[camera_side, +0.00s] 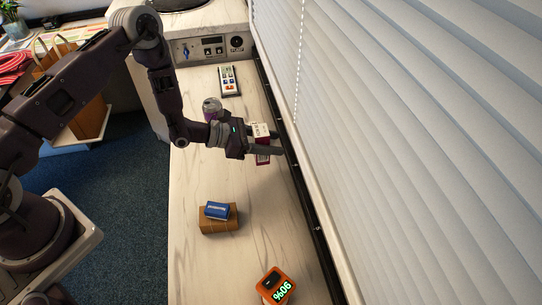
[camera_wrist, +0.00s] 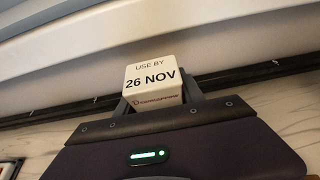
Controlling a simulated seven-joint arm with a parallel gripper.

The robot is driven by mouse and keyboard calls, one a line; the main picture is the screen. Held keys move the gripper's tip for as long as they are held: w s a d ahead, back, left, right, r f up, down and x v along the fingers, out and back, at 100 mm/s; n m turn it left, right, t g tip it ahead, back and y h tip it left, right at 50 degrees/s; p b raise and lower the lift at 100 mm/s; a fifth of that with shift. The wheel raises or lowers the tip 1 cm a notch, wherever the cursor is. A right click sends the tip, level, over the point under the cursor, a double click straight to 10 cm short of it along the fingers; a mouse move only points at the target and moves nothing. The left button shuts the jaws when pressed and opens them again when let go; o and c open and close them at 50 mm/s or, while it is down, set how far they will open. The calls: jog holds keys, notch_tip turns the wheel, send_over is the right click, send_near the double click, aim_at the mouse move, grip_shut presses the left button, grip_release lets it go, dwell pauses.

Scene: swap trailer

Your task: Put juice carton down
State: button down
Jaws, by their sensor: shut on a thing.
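The juice carton (camera_side: 262,157) is a small purple-red and white box at the right side of the counter, close to the window blinds. My gripper (camera_side: 270,149) is shut on it, with the fingers pointing right towards the blinds. In the wrist view the carton's white top (camera_wrist: 154,78) shows the print "USE BY 26 NOV" between the fingers of my gripper (camera_wrist: 165,92). The carton looks upright. I cannot tell whether its base touches the counter.
A can (camera_side: 211,106) stands behind my wrist. A remote (camera_side: 229,81) lies farther back. A blue box (camera_side: 217,210) rests on a brown box (camera_side: 219,222) nearer the front. An orange device (camera_side: 275,286) sits at the front. The blinds (camera_side: 400,130) border the counter's right. Bare counter (camera_side: 265,225) lies between.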

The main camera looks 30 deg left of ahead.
notch_tip(320, 180, down, 6)
jog(key=shift+r, duration=0.1)
jog(key=c, duration=0.7)
grip_release()
